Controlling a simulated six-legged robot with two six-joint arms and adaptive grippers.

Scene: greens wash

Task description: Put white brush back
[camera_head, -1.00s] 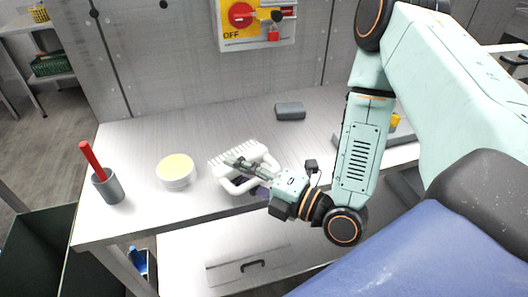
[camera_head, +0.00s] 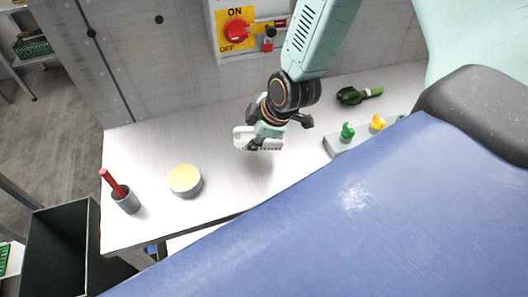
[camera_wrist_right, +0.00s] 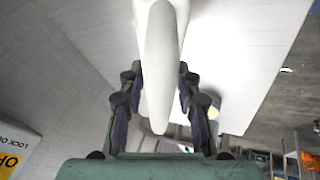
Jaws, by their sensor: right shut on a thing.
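The white brush (camera_head: 241,137) is held in my right gripper (camera_head: 262,139), over the back middle of the steel table in the head view. Its pale bristle row shows along the lower edge. I cannot tell whether the brush touches the tabletop. In the right wrist view the white handle (camera_wrist_right: 160,75) runs between the two fingers, which are shut on it. The gripper hides part of the brush in the head view. My left gripper is not in view.
A white bowl with yellowish contents (camera_head: 185,181) and a grey cup with a red-handled tool (camera_head: 125,201) stand at the left. A grey tray (camera_head: 345,146) with green and yellow pieces, and a dark green item (camera_head: 352,96), are at the right. The wall switch (camera_head: 237,32) is behind.

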